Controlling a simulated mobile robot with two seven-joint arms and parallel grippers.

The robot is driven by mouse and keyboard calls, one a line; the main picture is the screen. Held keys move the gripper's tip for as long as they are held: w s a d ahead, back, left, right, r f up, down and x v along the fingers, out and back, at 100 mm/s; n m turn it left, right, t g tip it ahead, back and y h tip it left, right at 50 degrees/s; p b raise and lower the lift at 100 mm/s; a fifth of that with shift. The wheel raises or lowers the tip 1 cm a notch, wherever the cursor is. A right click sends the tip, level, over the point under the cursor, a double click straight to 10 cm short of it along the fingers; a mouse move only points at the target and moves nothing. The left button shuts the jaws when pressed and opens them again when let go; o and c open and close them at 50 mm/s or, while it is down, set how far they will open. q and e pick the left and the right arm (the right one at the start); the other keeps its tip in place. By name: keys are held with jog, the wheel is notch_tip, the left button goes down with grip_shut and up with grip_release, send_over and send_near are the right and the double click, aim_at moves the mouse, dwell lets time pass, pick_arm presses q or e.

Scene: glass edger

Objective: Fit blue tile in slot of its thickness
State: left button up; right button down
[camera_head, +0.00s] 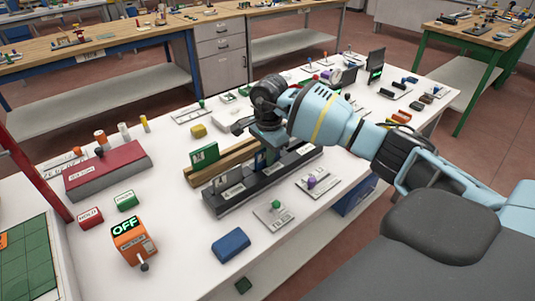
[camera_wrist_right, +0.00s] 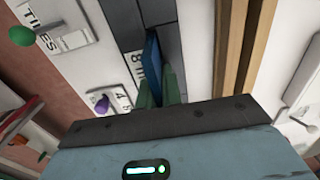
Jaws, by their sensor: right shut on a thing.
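My right gripper (camera_head: 262,150) is above the long dark slotted block (camera_head: 215,207) in the middle of the white table. In the right wrist view its fingers (camera_wrist_right: 158,88) are shut on the thin blue tile (camera_wrist_right: 152,50), which stands on edge at the dark block (camera_wrist_right: 162,12), beside a white label. The tile lines up with the block's length there; how deep it sits in a slot I cannot tell. In the head view the gripper mostly hides the tile. A greyish tile (camera_head: 221,182) stands at the block's left end. My left gripper is not in view.
Wooden rails (camera_head: 240,153) run behind the dark block, with a green piece (camera_head: 203,156) at their left end. A blue box (camera_head: 230,243), a plate with a green knob (camera_head: 275,213) and a plate with a purple knob (camera_head: 314,183) lie in front. An OFF switch box (camera_head: 133,240) stands left.

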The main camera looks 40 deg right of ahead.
jog(key=shift+f, duration=0.1)
dwell(0.6)
jog(key=c, duration=1.5)
grip_release()
jog(key=shift+s+r, duration=0.1)
jog(key=shift+r, duration=3.85)
jog(key=shift+f, duration=0.1)
